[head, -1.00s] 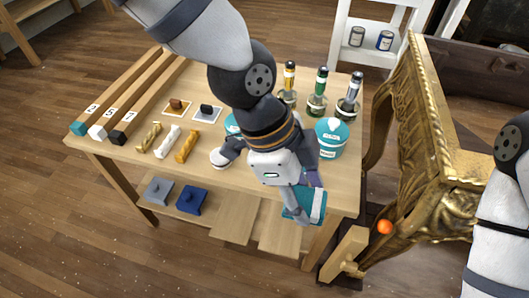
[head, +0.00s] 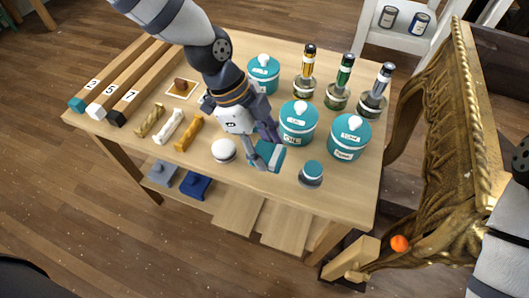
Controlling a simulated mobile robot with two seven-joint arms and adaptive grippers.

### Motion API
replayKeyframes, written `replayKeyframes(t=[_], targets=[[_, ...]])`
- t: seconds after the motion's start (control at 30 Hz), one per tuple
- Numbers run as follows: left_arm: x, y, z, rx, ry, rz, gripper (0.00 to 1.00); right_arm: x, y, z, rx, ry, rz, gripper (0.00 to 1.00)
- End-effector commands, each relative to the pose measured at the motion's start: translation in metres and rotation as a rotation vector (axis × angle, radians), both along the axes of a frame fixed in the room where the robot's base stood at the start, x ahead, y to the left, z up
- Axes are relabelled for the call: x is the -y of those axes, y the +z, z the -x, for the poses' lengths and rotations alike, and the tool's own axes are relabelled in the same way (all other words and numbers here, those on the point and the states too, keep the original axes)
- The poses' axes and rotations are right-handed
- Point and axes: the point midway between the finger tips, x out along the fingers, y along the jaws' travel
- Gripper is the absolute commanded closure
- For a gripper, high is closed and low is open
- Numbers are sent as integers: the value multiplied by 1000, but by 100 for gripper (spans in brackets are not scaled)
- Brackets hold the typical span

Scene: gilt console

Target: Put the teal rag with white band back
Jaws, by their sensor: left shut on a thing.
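The teal rag with white band (head: 270,160) is in the head view, near the front middle of the wooden table. My left gripper (head: 266,146) is shut on it from above, and its fingers hide part of the rag. The rag appears over the tabletop near its front edge; I cannot tell whether it touches the wood. It is between a white round-topped item (head: 224,151) on its left and a small teal-topped jar (head: 312,173) on its right. My right gripper is out of frame; only my right arm shows at the right edge.
Teal lidded jars, one a labelled jar (head: 349,137), and several bottles (head: 336,95) stand behind and right of the rag. Twisted cloths (head: 168,127) and numbered bars (head: 125,88) lie left. A gilt console (head: 435,150) stands right. The table's front right corner is clear.

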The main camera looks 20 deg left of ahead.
Motion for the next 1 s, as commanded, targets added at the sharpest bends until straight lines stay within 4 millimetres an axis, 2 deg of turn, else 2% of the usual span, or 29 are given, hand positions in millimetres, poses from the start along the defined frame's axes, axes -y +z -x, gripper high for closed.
replayKeyframes(t=[0.13,0.2,0.27,0.5,0.53,0.6,0.9,1.0], targets=[[-5,-29,-1,-8,0,-2,76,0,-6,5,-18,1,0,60],[-4,-38,-2,-2,0,-1,76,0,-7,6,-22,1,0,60],[-4,-37,-3,1,-1,-1,80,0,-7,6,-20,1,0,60],[-4,-39,-2,1,0,-1,80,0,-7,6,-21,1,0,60],[-4,-38,-2,1,-1,-1,50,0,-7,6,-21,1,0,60],[-4,-38,-2,1,-1,-1,34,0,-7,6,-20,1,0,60],[-4,-36,-3,2,0,-1,34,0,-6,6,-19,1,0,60],[-7,-25,-4,7,2,0,34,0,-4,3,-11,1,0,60]])
